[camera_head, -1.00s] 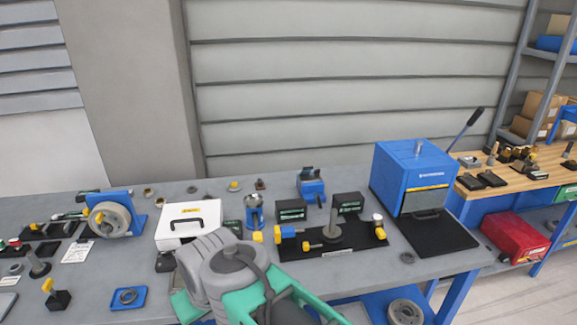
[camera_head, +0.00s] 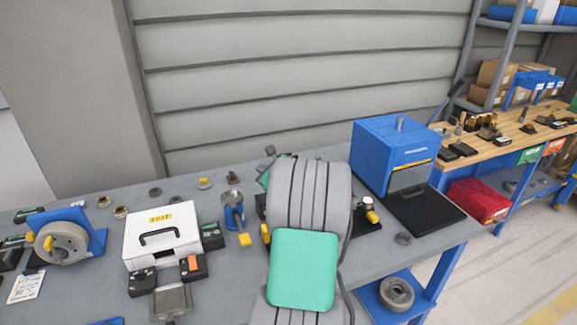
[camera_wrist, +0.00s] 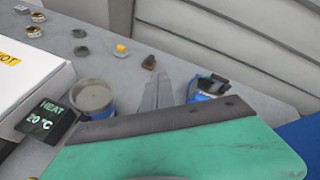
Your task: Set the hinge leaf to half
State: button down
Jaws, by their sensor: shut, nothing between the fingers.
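I cannot pick out the hinge leaf for certain in either view. The black fixture board with yellow knobs is mostly hidden behind my arm in the head view; a yellow knob (camera_head: 372,216) shows at its right end. My gripper (camera_wrist: 158,84) is shut and empty in the wrist view, its grey fingers pointing towards the back of the bench. A blue cup with a grey top (camera_wrist: 92,97) stands left of the fingers, and a blue vise-like block (camera_wrist: 208,88) is to their right, partly hidden by my green gripper body.
A white case (camera_head: 162,236) and a dark display reading HEAT 20 °C (camera_wrist: 47,119) stand to the left. A blue machine (camera_head: 388,155) stands to the right. Small rings and a yellow piece (camera_wrist: 121,50) lie along the back. The bench's front right has bare surface.

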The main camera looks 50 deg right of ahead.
jog(key=s+d+f+m+h, duration=0.3)
jog(key=s+d+m, duration=0.4)
jog(key=d, duration=0.4)
jog(key=p+x, duration=0.2)
jog(key=x, duration=0.8)
jog(key=shift+r+m, duration=0.3)
jog(key=shift+r, duration=0.1)
jog(key=shift+w+a, duration=0.1)
jog(key=shift+w, duration=0.05)
